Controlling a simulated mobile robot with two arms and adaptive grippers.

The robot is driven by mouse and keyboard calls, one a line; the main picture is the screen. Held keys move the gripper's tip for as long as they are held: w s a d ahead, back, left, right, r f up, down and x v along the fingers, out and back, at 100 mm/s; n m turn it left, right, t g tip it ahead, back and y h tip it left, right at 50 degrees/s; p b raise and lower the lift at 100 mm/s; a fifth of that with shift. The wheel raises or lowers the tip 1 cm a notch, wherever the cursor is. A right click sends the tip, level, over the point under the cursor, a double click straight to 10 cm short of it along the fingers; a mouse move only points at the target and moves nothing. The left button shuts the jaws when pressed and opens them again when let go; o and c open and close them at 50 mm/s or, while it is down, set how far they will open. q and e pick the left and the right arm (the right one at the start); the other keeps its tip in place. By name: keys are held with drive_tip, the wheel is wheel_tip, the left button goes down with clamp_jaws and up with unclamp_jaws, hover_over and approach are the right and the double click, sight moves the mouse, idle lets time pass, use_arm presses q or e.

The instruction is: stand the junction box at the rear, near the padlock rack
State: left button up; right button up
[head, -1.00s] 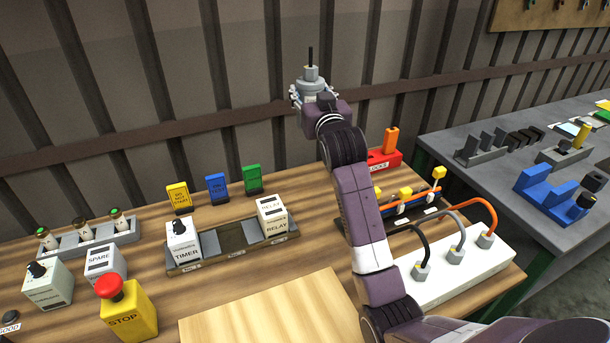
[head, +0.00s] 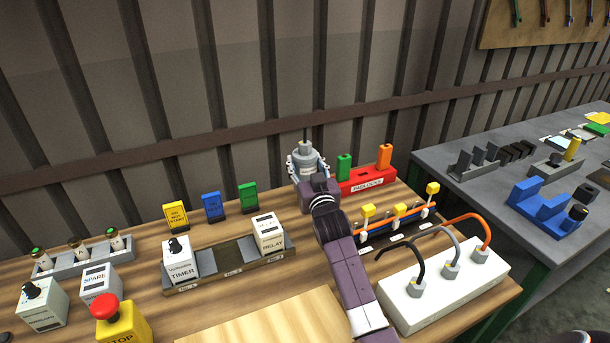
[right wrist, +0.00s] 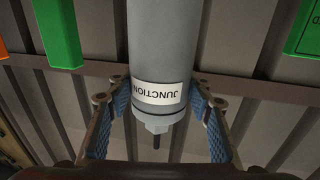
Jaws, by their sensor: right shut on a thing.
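The junction box (head: 307,158) is a grey cylinder at the rear of the wooden bench. In the right wrist view its body (right wrist: 160,45) carries a white JUNCTION label. My right gripper (head: 306,172) is shut on it; the blue-padded fingers (right wrist: 160,100) flank it on both sides. Its far end is out of the wrist frame, and whether it touches the bench is hidden. The red padlock rack (head: 365,184) stands just right of it, with a green padlock (head: 344,167) and an orange padlock (head: 384,155). My left gripper is not in view.
Green (head: 248,197), blue (head: 213,206) and yellow tags stand left of the junction box. A tray (head: 230,256) with timer and relay lies in front. A cable stand (head: 395,222) and a white socket block (head: 440,290) are to the right. The ribbed wall is close behind.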

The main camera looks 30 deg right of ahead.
sight(305, 177)
drive_tip(key=shift+f, duration=1.9)
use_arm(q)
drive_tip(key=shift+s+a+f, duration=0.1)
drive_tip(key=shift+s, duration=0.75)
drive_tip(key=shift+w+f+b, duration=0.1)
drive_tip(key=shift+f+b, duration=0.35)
use_arm(e)
drive_tip(key=shift+f, duration=0.6)
drive_tip(key=o, duration=1.6)
drive_tip(key=shift+s+f, duration=0.1)
drive_tip(key=shift+f, duration=0.05)
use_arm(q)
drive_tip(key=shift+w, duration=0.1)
